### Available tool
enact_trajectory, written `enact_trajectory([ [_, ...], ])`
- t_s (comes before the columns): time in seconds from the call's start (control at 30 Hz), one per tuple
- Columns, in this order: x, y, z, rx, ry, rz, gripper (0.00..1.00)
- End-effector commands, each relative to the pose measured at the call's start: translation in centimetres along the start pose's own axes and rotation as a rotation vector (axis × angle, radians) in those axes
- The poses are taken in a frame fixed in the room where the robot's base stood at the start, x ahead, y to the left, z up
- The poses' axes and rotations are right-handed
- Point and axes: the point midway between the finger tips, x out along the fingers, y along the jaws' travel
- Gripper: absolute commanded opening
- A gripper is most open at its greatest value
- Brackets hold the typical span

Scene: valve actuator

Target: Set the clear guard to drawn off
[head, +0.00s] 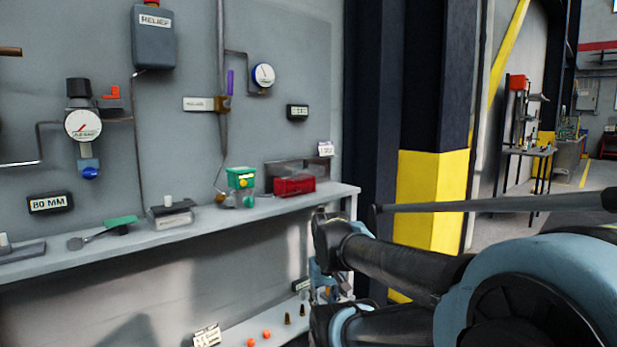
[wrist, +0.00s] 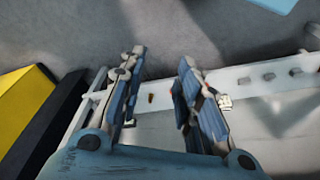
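A see-through grey-tinted panel, which looks like the clear guard (head: 283,167), stands around or behind a red block (head: 294,185) at the right end of the upper shelf. I cannot tell exactly how it sits on the block. My gripper (head: 328,283) hangs below the right end of that shelf, partly hidden by my arm. In the wrist view my gripper (wrist: 160,62) has its two blue fingers well apart with nothing held between them. The guard cannot be made out in the wrist view.
A lower shelf (head: 235,334) holds small orange and dark pieces and a label. A yellow-and-black column (head: 432,200) stands to the right.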

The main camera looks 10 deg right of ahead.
Motion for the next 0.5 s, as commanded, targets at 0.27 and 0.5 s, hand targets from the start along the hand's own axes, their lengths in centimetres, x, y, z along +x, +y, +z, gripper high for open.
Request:
enact_trajectory([
  [0.27,-2.0,-1.2,-1.3,-0.028,0.012,-0.085,0.38],
  [0.5,-5.5,-3.7,-7.4,-0.114,0.068,-0.298,0.38],
])
